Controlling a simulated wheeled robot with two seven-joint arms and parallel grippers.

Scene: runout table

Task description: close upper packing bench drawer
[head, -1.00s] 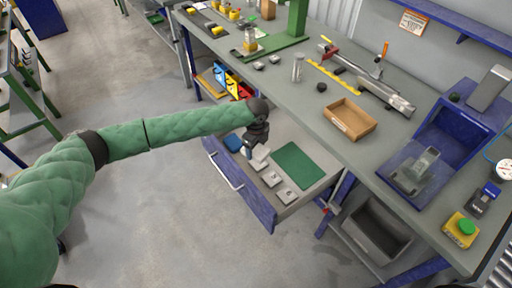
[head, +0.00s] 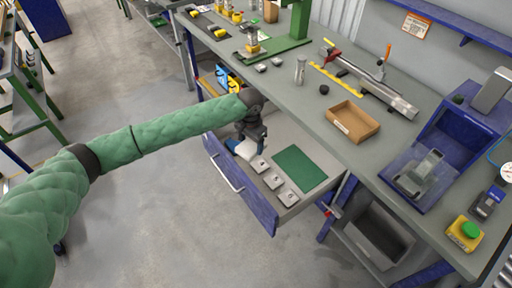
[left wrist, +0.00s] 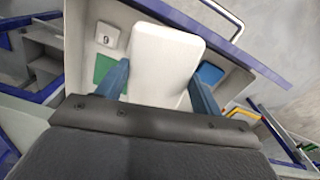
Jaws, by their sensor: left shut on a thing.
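The upper drawer of the packing bench stands open, with its blue front (head: 238,188) and bar handle (head: 226,172) pulled out from the bench. My left gripper (head: 246,142) is inside the drawer area, near its left end. It is shut on a white block (left wrist: 165,62), which sits between the two blue fingers in the left wrist view; the block also shows below the gripper in the head view (head: 245,150). Whether the block touches the drawer floor I cannot tell. The right gripper is not in view.
In the drawer lie several pale numbered blocks (head: 273,181), a green mat (head: 300,168) and a blue item (left wrist: 210,73) beside the held block. The bench top (head: 300,100) carries a cardboard tray (head: 352,121). A grey bin (head: 378,235) hangs below. The floor before the drawer is clear.

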